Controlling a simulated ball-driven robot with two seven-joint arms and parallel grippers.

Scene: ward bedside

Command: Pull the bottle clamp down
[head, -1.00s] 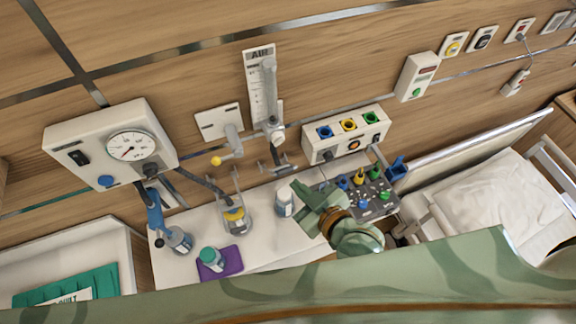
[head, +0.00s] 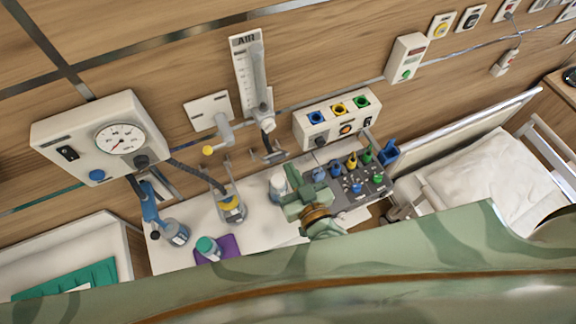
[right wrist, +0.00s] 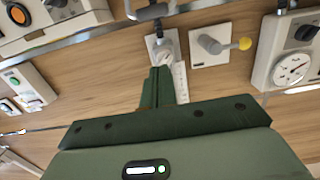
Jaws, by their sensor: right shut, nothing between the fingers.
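A bottle with a yellow cap (head: 231,203) stands on the white shelf, with upright thin metal arms, perhaps its clamp, beside its neck. A blue clamp-like handle (head: 150,205) stands at the left by another bottle (head: 174,232); I cannot tell for sure which is the bottle clamp. My right gripper (head: 290,204) is shut and empty, in front of a pale bottle (head: 278,184) and right of the yellow-capped one, apart from it. In the right wrist view its dark green fingers (right wrist: 158,86) are together, pointing toward the wall. My left gripper is not in view.
A lever with a yellow knob (head: 208,150) and an AIR flowmeter (head: 245,75) are on the wall behind. A gauge box (head: 100,137) hangs left. A dark panel with coloured knobs (head: 350,190) lies right of my gripper.

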